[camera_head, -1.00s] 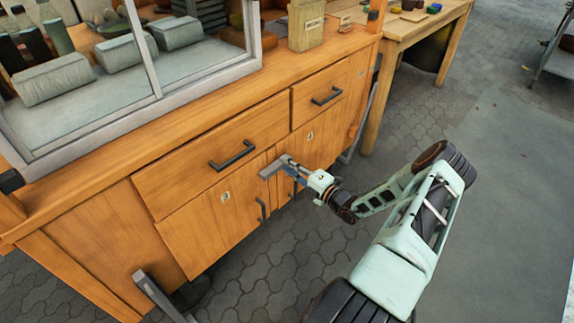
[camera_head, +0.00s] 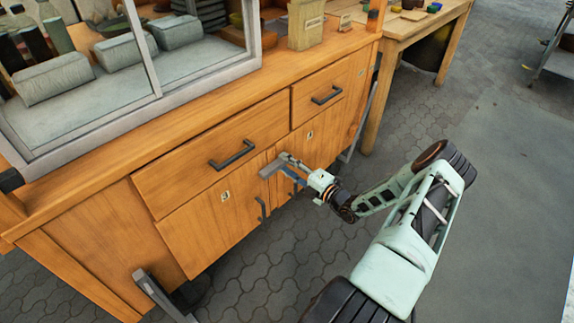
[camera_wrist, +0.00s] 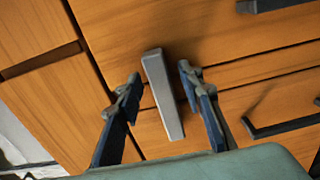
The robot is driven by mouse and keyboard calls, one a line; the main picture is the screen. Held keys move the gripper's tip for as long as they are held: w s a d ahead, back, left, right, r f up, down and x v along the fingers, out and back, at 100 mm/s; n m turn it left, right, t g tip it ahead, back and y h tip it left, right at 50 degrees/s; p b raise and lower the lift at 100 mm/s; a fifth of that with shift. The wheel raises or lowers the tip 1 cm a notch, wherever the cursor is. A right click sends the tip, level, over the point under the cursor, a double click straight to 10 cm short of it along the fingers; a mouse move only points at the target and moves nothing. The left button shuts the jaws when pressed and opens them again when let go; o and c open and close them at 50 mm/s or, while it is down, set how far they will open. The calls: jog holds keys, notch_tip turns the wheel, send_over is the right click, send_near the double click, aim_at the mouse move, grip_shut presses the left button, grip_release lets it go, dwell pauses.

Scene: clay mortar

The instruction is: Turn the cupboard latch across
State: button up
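The latch is a plain grey bar on the orange wooden cupboard front (camera_head: 200,225). In the wrist view the latch (camera_wrist: 163,95) runs lengthwise, slightly tilted, between my two fingers. In the head view the latch (camera_head: 269,171) sits near the top of the seam between the doors, partly hidden by my gripper (camera_head: 289,164). My gripper (camera_wrist: 159,74) is open in the wrist view, one finger on each side of the bar. A gap shows between each finger and the latch, so neither appears to touch it.
Drawers with dark handles (camera_head: 232,155) lie just above the doors. A dark door handle (camera_head: 262,210) hangs below the latch, near my gripper. A glass-fronted case (camera_head: 155,75) stands on the cupboard top. The paved floor (camera_head: 290,245) in front is clear.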

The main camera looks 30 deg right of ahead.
jog(key=v, duration=1.2)
